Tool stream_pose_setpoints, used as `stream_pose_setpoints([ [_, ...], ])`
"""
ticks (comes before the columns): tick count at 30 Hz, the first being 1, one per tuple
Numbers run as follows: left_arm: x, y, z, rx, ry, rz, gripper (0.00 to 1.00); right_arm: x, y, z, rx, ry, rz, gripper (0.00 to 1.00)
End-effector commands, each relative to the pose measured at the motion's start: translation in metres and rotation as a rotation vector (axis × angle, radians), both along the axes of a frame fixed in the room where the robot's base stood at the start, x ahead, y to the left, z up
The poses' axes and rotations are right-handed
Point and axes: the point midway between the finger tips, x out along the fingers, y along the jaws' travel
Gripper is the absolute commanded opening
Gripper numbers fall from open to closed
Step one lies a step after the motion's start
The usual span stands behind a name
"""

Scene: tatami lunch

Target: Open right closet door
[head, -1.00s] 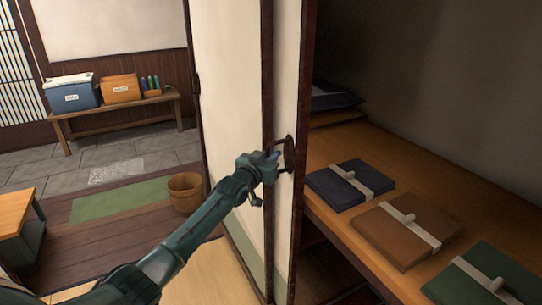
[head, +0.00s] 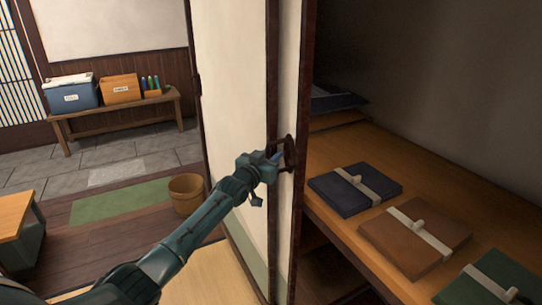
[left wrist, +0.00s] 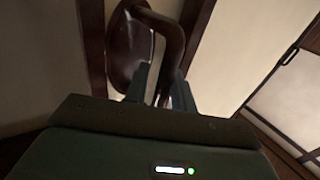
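The right closet door (head: 289,80) is a cream sliding panel with a dark frame, seen nearly edge-on in the head view. It stands beside the left door panel (head: 235,90), and the closet to its right is wide open. A dark loop handle (head: 289,152) is on the door. My left gripper (head: 274,159) is at this handle. In the left wrist view, the handle's bar (left wrist: 170,38) runs down between the two fingers of my left gripper (left wrist: 163,88), which close around it; its lower end is partly hidden. My right gripper is not in view.
A wooden bucket (head: 186,196) stands on the floor left of the doors. A bench (head: 120,112) with boxes is at the back left.

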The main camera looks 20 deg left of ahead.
Motion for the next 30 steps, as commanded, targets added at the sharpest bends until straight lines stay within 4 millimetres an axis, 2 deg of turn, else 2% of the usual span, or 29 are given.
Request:
stream_pose_setpoints([
  [3,0.000,0.000,0.000,0.000,0.000,0.000,0.34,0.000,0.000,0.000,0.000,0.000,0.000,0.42],
  [14,-0.007,0.000,0.000,-0.001,0.000,-0.001,0.34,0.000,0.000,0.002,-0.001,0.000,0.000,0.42],
  [20,-0.035,0.004,0.000,0.000,0.001,-0.001,0.34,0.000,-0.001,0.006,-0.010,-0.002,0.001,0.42],
  [30,-0.101,0.012,-0.001,0.000,0.001,0.000,0.34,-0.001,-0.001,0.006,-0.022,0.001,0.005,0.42],
])
